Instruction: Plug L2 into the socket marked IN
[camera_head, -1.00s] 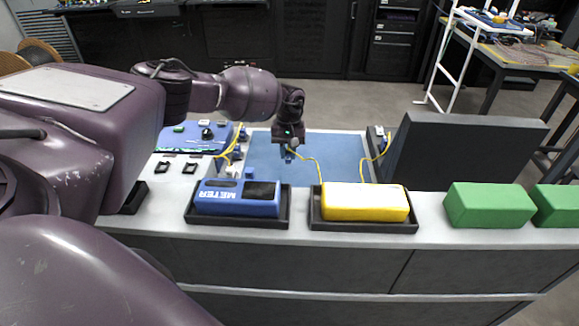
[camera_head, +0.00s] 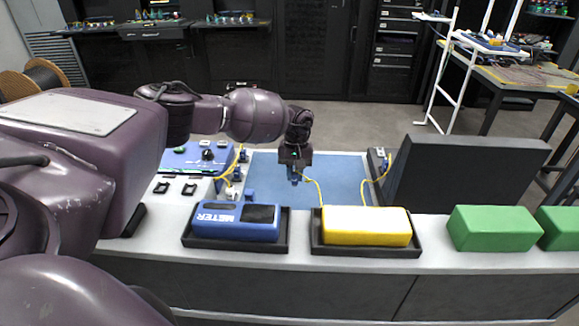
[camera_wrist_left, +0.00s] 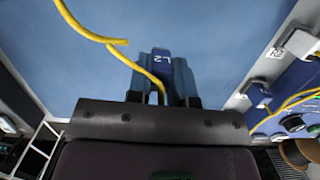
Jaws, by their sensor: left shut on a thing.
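L2 is a blue plug (camera_wrist_left: 161,66) with its name on top and a yellow cable. My left gripper (camera_head: 295,178) is shut on it and holds it over the blue mat (camera_head: 335,178); whether it touches the mat is unclear. In the left wrist view L2 sits between the fingers of the left gripper (camera_wrist_left: 164,100). At that view's right, a white socket piece (camera_wrist_left: 302,42) stands beside a small label (camera_wrist_left: 275,52) that may read IN. The blue panel with sockets (camera_wrist_left: 300,80) has other yellow cables. My right gripper is not in view.
A blue meter (camera_head: 235,222) and a yellow-and-white box (camera_head: 365,226) sit in black trays at the front. Green blocks (camera_head: 492,228) and a dark upright panel (camera_head: 465,175) stand at the right. The blue device (camera_head: 195,158) stands left of the mat, which has free room.

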